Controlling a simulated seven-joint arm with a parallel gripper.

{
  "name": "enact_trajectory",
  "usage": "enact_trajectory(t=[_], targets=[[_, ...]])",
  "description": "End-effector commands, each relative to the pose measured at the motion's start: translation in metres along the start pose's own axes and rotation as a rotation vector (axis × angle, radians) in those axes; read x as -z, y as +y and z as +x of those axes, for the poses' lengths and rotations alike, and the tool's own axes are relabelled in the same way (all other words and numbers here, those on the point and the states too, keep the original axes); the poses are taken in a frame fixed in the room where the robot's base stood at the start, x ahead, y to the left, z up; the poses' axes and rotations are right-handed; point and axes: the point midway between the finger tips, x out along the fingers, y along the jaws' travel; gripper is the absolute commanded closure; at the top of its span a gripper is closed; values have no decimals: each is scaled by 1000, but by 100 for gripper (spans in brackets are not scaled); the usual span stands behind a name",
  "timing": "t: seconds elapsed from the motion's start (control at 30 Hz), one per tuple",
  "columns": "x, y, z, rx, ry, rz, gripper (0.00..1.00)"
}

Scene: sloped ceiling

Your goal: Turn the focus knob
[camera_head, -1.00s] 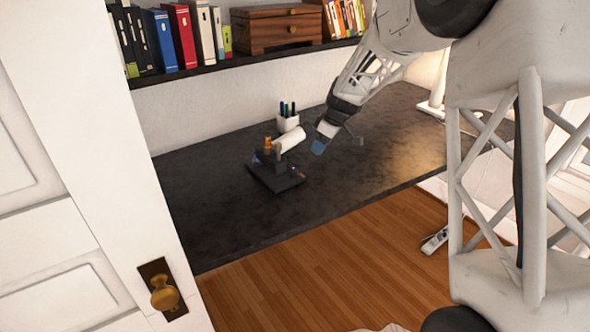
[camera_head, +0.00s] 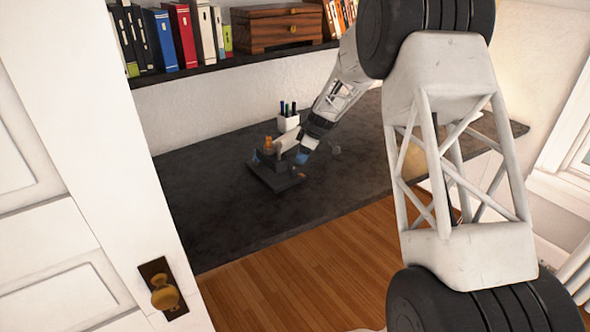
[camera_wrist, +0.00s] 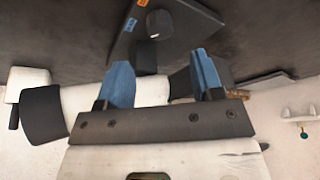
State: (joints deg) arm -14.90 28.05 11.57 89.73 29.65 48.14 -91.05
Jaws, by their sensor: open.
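A small device with a flat black base (camera_head: 275,179), a white tube and an orange top part (camera_head: 268,144) stands on the dark desk. In the wrist view its base (camera_wrist: 186,38) carries a short dark round knob (camera_wrist: 159,24); I cannot tell for sure that this is the focus knob. My gripper (camera_head: 302,156) is at the right side of the device. In the wrist view my gripper (camera_wrist: 162,72) has its blue fingers spread, with nothing held between them. The white tube (camera_wrist: 78,98) runs behind the fingers, and the knob lies beyond the fingertips.
A white pen cup (camera_head: 288,123) stands just behind the device. A shelf (camera_head: 245,56) with books and a wooden box (camera_head: 277,28) hangs above. A white door (camera_head: 130,170) with a brass knob (camera_head: 164,292) is at the left. The desk (camera_head: 205,205) is clear in front.

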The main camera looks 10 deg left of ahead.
Motion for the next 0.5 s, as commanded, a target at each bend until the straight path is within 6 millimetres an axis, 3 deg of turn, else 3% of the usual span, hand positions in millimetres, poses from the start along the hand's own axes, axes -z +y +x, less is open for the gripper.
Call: enact_trajectory(t=[0.27, 0.5], targets=[[0, 0, 10, 2, -1, 1, 39], [0, 0, 34, 1, -1, 1, 39]])
